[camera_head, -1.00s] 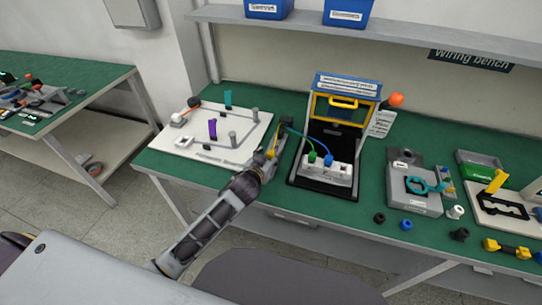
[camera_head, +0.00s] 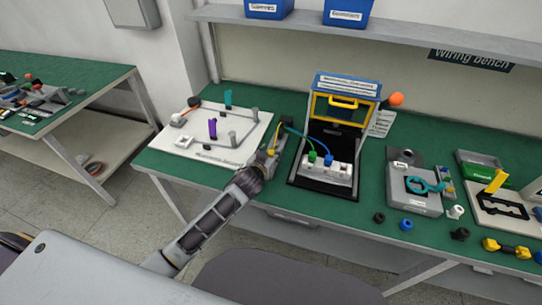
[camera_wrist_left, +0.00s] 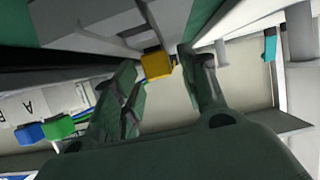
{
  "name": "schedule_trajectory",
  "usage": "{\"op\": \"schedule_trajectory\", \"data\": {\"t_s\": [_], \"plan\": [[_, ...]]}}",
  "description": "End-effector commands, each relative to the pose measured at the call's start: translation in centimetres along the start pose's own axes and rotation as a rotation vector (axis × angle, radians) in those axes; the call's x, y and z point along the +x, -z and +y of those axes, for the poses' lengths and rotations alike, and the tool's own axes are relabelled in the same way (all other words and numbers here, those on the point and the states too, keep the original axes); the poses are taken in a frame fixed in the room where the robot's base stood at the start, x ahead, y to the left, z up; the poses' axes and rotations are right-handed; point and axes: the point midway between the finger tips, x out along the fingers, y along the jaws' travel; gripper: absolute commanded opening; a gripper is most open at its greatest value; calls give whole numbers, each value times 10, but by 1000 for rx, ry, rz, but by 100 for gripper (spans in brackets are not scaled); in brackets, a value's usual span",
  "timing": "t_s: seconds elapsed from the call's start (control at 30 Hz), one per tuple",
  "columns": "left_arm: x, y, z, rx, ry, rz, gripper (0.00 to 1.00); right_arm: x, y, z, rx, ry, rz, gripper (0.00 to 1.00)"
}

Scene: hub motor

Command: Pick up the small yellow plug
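The small yellow plug (camera_wrist_left: 157,64) shows in the left wrist view near the fingertips, beside a grey surface. In the head view a small yellow patch (camera_head: 271,152) shows at the gripper's tip, mostly hidden. My left gripper (camera_wrist_left: 160,75) is open, with its two dark green fingers apart and the plug between or just beyond their tips. I cannot tell whether either finger touches it. In the head view the left gripper (camera_head: 268,157) is between the white board and the black stand. My right gripper is in neither view.
A white board (camera_head: 190,145) with purple and teal pegs is left of the gripper. A black stand (camera_head: 325,180) holds a white socket block (camera_head: 342,172) with green and blue plugs on cables, close on the right. The bench (camera_head: 375,165) has grey fixtures further right.

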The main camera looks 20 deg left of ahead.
Motion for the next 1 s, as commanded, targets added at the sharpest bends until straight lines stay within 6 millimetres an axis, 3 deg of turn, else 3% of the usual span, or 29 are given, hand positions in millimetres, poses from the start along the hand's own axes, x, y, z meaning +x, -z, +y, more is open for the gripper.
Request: {"op": "schedule_trajectory", "data": {"t_s": [0.03, 0.23, 0.67, 1.0], "plan": [[0, 0, 0, 0, 0, 0, 32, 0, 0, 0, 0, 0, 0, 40], [0, 0, 0, 0, 0, 0, 6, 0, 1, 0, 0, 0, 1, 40], [-2, 6, 0, 0, 0, 2, 6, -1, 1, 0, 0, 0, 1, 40], [-17, 42, 0, -2, 0, 3, 6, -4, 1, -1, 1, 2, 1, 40]]}}
